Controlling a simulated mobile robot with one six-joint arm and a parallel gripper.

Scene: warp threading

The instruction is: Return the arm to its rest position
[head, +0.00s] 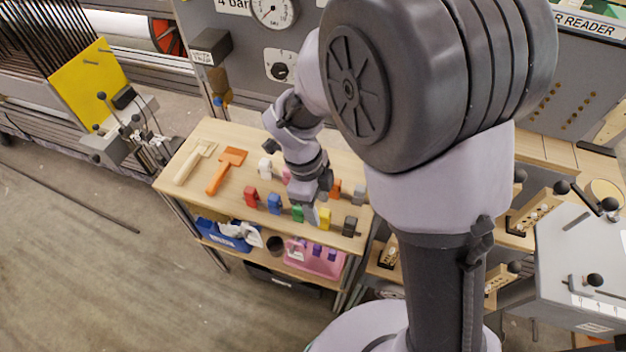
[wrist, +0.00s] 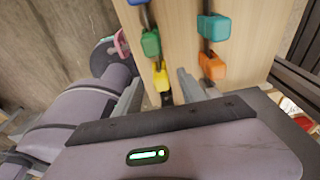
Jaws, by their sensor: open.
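My arm reaches out over the small wooden bench (head: 222,132) in the head view, its large shoulder covering much of the picture. My gripper (head: 316,208) hangs over the bench top among the colored blocks. In the wrist view its two grey fingers stand apart, and I see nothing held between them (wrist: 160,90). A yellow block (wrist: 161,74) shows between or just beyond the fingers; a green block (wrist: 150,42) is close by. It cannot be told whether the fingers touch any block.
Red (head: 251,197), blue (head: 274,203) and several other blocks stand in rows on the bench. An orange tool (head: 226,170) lies at its left. A pink bin (head: 318,262) sits on the lower shelf. A yellow panel (head: 88,84) stands left; a grey box (head: 585,262) stands right.

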